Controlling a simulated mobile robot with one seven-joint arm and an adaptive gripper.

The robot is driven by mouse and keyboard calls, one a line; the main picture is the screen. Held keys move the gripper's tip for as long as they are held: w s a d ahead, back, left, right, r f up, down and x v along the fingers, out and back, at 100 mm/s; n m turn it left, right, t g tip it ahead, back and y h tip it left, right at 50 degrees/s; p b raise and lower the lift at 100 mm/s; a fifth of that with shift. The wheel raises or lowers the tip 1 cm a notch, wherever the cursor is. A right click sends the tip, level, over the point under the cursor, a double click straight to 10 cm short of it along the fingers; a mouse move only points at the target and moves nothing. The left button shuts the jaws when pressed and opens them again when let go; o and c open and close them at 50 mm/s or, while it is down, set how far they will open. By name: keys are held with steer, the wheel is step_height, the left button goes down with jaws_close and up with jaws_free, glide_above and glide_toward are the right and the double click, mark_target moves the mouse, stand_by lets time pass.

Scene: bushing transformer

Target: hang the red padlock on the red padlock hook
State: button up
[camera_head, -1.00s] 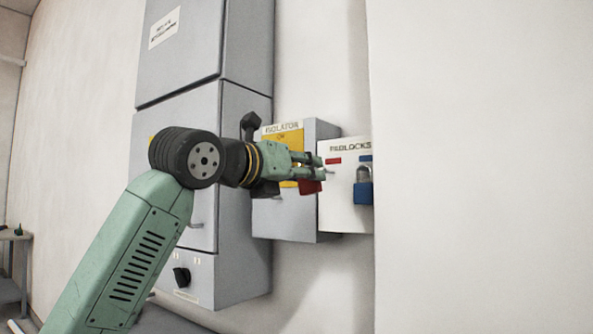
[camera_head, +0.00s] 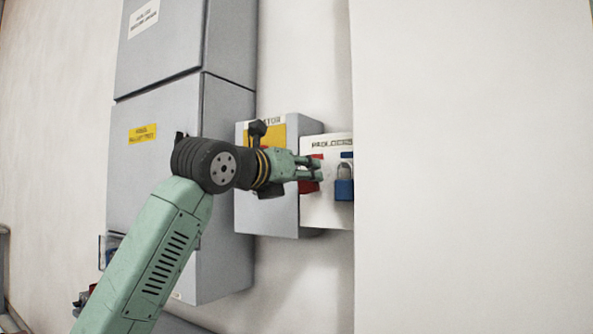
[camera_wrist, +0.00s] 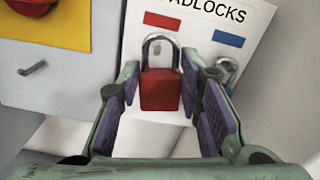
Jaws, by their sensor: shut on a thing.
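The red padlock (camera_wrist: 160,90) is upright between the fingers of my gripper (camera_wrist: 160,82), its closed-looking shackle pointing up. It also shows in the head view (camera_head: 309,186), partly behind the fingers of my gripper (camera_head: 317,169). My gripper is shut on its body. The padlock is in front of the white PADLOCKS board (camera_wrist: 258,50), with its shackle just below the red label (camera_wrist: 162,21).
A blue padlock (camera_head: 344,188) hangs on the board's right side, close to my right finger; its shackle shows in the wrist view. The grey isolator box (camera_head: 285,215) with a yellow panel and a small hook (camera_wrist: 33,70) is to the left. A tall grey cabinet (camera_head: 160,175) stands further left.

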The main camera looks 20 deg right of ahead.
steer(key=shift+w+d, duration=0.35)
steer(key=shift+d, duration=0.1)
steer(key=shift+w+d+f, duration=0.45)
steer(key=shift+d+f, duration=0.1)
steer(key=o, duration=1.3)
steer(key=shift+c, duration=0.2)
steer(key=shift+a, duration=0.1)
